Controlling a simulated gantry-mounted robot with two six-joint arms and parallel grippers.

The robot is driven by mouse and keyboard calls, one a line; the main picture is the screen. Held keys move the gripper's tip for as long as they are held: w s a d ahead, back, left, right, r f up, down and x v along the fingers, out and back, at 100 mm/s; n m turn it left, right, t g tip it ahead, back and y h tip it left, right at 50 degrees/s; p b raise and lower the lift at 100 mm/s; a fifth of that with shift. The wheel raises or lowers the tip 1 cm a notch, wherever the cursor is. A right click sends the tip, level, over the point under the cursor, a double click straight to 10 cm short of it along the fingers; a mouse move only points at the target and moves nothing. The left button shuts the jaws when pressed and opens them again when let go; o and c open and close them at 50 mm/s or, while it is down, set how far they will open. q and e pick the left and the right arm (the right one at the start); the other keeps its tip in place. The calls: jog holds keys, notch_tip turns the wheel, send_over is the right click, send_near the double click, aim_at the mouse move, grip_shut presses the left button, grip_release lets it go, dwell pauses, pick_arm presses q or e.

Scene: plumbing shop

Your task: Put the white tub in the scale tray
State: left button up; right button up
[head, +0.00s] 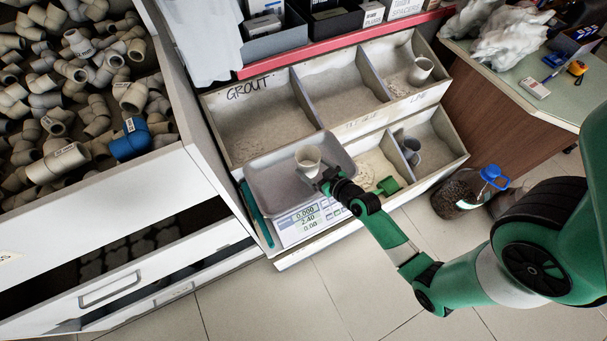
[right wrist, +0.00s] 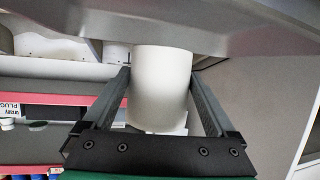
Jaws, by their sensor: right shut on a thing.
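The white tub (head: 308,160) is upright over the grey scale tray (head: 268,188), towards its right part. My right gripper (head: 322,178) is shut on the tub from the front right. In the right wrist view the tub (right wrist: 162,88) sits between the two fingers of the gripper (right wrist: 160,105). My left gripper is not in view.
Bins with powders (head: 262,125) stand behind the tray. A white cup (head: 420,70) and a grey jug (head: 410,150) sit in right-hand bins, and a green scoop (head: 388,186) lies near my gripper. A drawer of pipe fittings (head: 60,75) is at the left.

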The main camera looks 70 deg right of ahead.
jog(key=w+f, duration=0.2)
jog(key=f, duration=0.1)
jog(key=shift+w+b, duration=0.15)
jog(key=shift+b, duration=0.15)
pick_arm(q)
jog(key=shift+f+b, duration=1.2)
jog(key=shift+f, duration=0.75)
pick_arm(e)
jog(key=shift+w+f, duration=0.15)
jog(key=shift+f, duration=1.65)
jog(key=shift+f, duration=0.15)
jog(key=o, duration=1)
jog(key=shift+o, duration=0.2)
jog(key=shift+r, duration=0.35)
pick_arm(q)
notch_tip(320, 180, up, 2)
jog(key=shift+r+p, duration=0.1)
jog(key=shift+p, duration=0.95)
pick_arm(e)
jog(key=v, duration=1.1)
jog(key=shift+s+a, duration=0.2)
jog(key=shift+s, duration=0.15)
